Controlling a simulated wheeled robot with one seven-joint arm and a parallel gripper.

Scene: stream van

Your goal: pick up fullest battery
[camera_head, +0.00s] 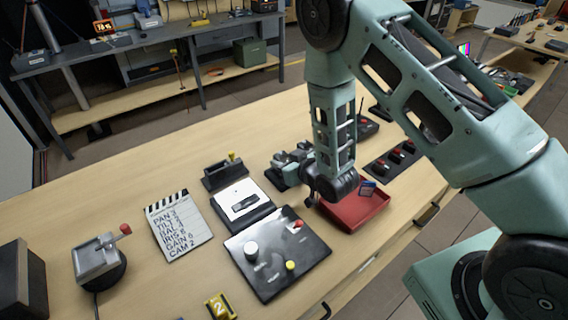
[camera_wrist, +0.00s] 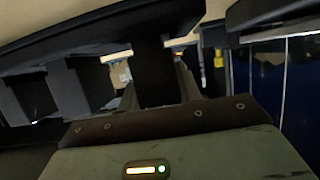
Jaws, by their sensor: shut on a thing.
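My gripper (camera_head: 292,163) is low over the table behind the red tray, at the end of my pale green arm. In the wrist view a dark upright block (camera_wrist: 155,72) stands in the middle, just past the front of a pale green housing that carries a lit yellow-white bar and a green light. My gripper is shut on a dark thing, mostly hidden by the gripper and shadow. I cannot tell whether it is a battery or how full it is. A small blue item (camera_head: 367,187) lies in the red tray (camera_head: 352,213).
A black control panel (camera_head: 277,262), a clapperboard (camera_head: 179,223), a dark box with a white top (camera_head: 243,203) and a joystick unit (camera_head: 100,262) stand to the left. A black strip with red-topped items (camera_head: 393,160) lies right of my forearm. The table's back left is clear.

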